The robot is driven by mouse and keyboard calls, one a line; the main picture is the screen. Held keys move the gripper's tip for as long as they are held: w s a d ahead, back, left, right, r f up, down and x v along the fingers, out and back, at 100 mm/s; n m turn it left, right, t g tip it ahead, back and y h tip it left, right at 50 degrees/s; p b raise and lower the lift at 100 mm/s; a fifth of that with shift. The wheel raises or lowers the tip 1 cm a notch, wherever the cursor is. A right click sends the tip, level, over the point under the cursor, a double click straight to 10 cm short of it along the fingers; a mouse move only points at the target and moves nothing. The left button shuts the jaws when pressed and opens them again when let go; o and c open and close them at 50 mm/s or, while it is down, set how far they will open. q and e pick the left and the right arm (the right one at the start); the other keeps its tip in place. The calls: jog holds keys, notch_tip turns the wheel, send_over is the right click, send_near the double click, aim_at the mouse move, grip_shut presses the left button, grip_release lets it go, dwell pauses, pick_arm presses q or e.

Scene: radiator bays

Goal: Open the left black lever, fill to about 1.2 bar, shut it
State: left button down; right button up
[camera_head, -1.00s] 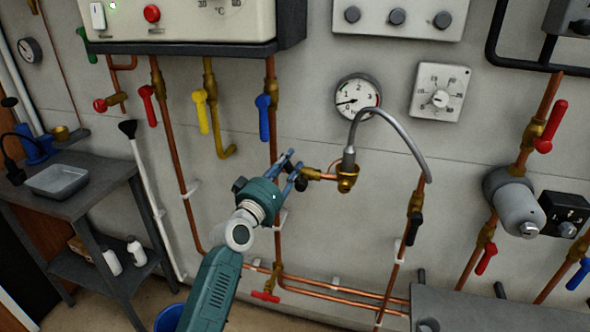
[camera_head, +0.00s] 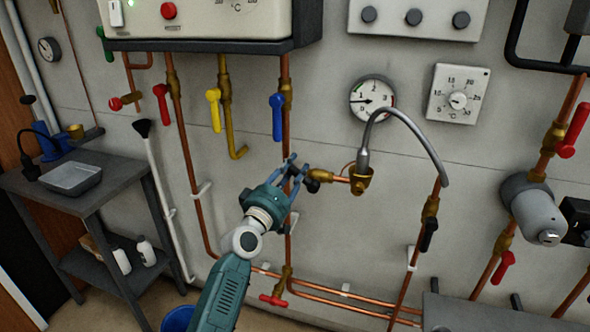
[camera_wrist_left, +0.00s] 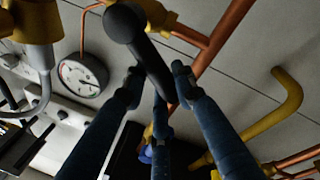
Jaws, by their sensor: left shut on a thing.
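My left gripper (camera_head: 291,170) is shut on the left black lever, at the left end of the brass valve (camera_head: 341,179). In the left wrist view the black lever (camera_wrist_left: 150,60) lies between the gripper's fingers (camera_wrist_left: 158,85), its round end towards the camera. In the head view the fingers hide much of it. The round pressure gauge (camera_head: 372,99) is above right; its needle points left, close to the 1, too small to read exactly. It also shows in the wrist view (camera_wrist_left: 84,77). My right gripper is not in view.
A grey hose (camera_head: 408,124) arches from the brass fitting (camera_head: 361,181) to the right pipe with another black lever (camera_head: 429,235). Blue (camera_head: 277,117), yellow (camera_head: 214,110) and red (camera_head: 160,103) levers hang under the boiler. A dark side table (camera_head: 110,190) stands left.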

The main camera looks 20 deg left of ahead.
pick_arm(q)
jog(key=shift+f, duration=0.15)
jog(key=c, duration=1.4)
grip_release()
jog(key=shift+a, duration=0.1)
jog(key=s, duration=0.4)
jog(key=s+a+f, duration=0.1)
jog(key=s, duration=0.7)
jog(key=shift+a+f, duration=0.2)
jog(key=shift+f, duration=0.2)
jog(key=shift+w, duration=0.1)
